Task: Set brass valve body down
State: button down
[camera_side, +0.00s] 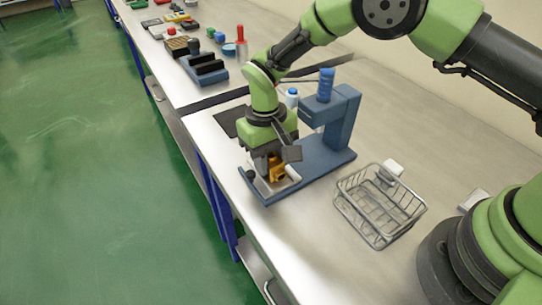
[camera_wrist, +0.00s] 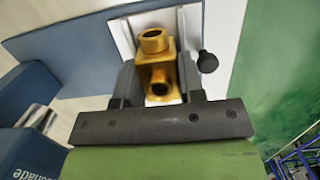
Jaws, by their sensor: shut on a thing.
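The brass valve body (camera_side: 278,171) is gold-coloured, with round open ports. It also shows in the wrist view (camera_wrist: 157,62), between the two dark fingers. My gripper (camera_side: 272,168) points down and is shut on it, partly hiding it in the side view. The valve body is over a pale metal holder (camera_side: 263,187) at the front end of a blue press base (camera_side: 310,158). The holder also shows behind the valve body in the wrist view (camera_wrist: 122,36). I cannot tell whether the valve body touches the holder.
A blue press column (camera_side: 343,115) with a blue cylinder (camera_side: 325,85) stands just behind my gripper. A black knob (camera_wrist: 207,62) is beside the holder. A wire basket (camera_side: 380,205) stands to the right. The bench's front edge is close on the left.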

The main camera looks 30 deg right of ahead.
jog(key=c, duration=1)
grip_release()
notch_tip(320, 180, up, 12)
jog(key=w, duration=0.1)
jog(key=shift+w, duration=0.4)
jog(key=s+d+r+m+t+y, duration=0.1)
jog(key=s+d+r+t, duration=0.2)
jog(key=r, duration=0.4)
jog(key=s+d+r+m+t+y, duration=0.1)
jog(key=s+d+r, duration=0.3)
jog(key=r, duration=0.4)
jog(key=s+d+m+t, duration=0.1)
jog(key=s+d+t, duration=0.1)
jog(key=s, duration=0.5)
jog(key=s+d+r+m+t, duration=0.1)
jog(key=s+d+t, duration=0.2)
jog(key=s, duration=0.5)
jog(key=shift+s+d, duration=0.25)
jog(key=shift+d, duration=0.25)
